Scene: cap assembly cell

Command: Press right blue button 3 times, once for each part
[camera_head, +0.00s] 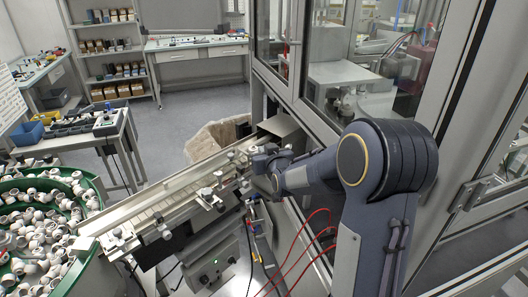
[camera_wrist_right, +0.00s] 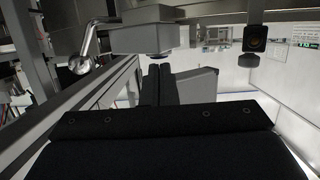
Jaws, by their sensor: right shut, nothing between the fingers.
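My right arm reaches to the far end of the feeder track (camera_head: 152,205) in the head view, and its gripper (camera_head: 262,160) is small and partly hidden by the wrist there. In the right wrist view the two dark fingers of this gripper (camera_wrist_right: 158,72) are together and empty. Their tips lie just below a grey box (camera_wrist_right: 156,38) with a dark round part on its underside. I cannot tell whether they touch it. My left gripper is not in view.
A green-rimmed bowl (camera_head: 96,188) full of white pipe fittings stands at the left. A glazed machine frame (camera_head: 287,97) rises close behind my right arm. Red hoses (camera_head: 303,258) hang below the arm. A metal lever with a ball end (camera_wrist_right: 82,62) is left of the fingers.

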